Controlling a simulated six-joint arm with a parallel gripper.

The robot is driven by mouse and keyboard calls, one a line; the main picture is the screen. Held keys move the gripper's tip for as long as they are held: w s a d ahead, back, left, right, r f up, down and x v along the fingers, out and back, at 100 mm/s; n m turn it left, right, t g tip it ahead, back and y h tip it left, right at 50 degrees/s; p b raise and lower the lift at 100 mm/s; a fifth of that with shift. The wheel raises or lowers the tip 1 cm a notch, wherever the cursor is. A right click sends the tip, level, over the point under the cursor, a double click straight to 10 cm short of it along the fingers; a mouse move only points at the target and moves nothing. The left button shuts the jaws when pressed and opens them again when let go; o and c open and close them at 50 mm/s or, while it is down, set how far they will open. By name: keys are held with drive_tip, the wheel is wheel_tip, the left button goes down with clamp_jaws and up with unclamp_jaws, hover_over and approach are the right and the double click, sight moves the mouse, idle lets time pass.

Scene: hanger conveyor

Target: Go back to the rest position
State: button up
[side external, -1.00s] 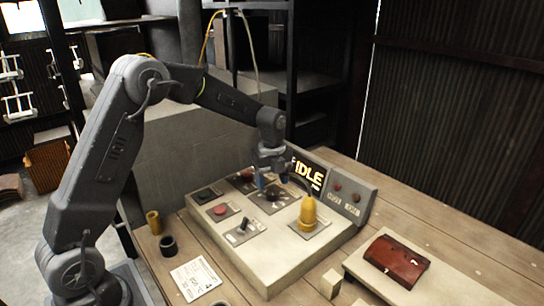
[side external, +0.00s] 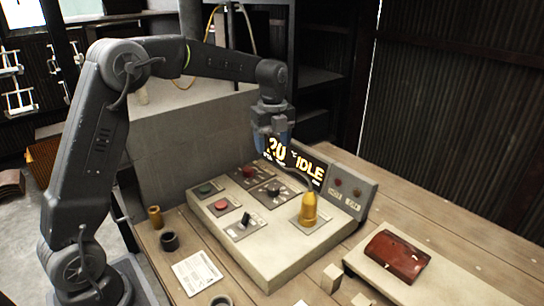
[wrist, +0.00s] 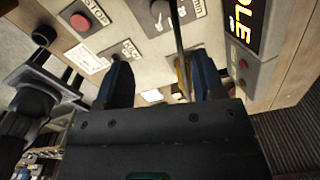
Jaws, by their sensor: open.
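My gripper (side external: 273,140) is above the rear part of the control panel (side external: 258,262), in front of the lit display (side external: 302,168) that reads IDLE. It is apart from the panel's controls. In the wrist view my gripper (wrist: 160,82) shows two blue fingers spread apart with nothing held between them.
A dark red box-like object (side external: 397,252) lies on a pale board (side external: 362,262) at the right. A brass cylinder (side external: 155,217), a dark cup (side external: 169,241) and a printed sheet (side external: 197,271) are left of the panel. White hangers (side external: 20,97) hang at the far left.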

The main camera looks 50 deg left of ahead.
drive_tip(key=s+d+r+n+t, duration=0.2)
drive_tip(key=s+d+r+n, duration=0.2)
drive_tip(key=s+n, duration=0.3)
drive_tip(key=s+d+r+n+t, duration=0.1)
drive_tip(key=s+d+r+n, duration=0.25)
drive_tip(key=s, duration=0.45)
drive_tip(key=s+d+f+n+t, duration=0.1)
drive_tip(key=s+n, duration=0.4)
drive_tip(key=s, duration=0.1)
drive_tip(key=s+d+f+n+t, duration=0.1)
drive_tip(key=s+f+n, duration=0.1)
drive_tip(key=s+n, duration=0.3)
drive_tip(key=shift+s+d+f+t, duration=0.2)
drive_tip(key=shift+s+d+t, duration=0.1)
drive_tip(key=shift+s, duration=0.45)
drive_tip(key=shift+n, duration=0.25)
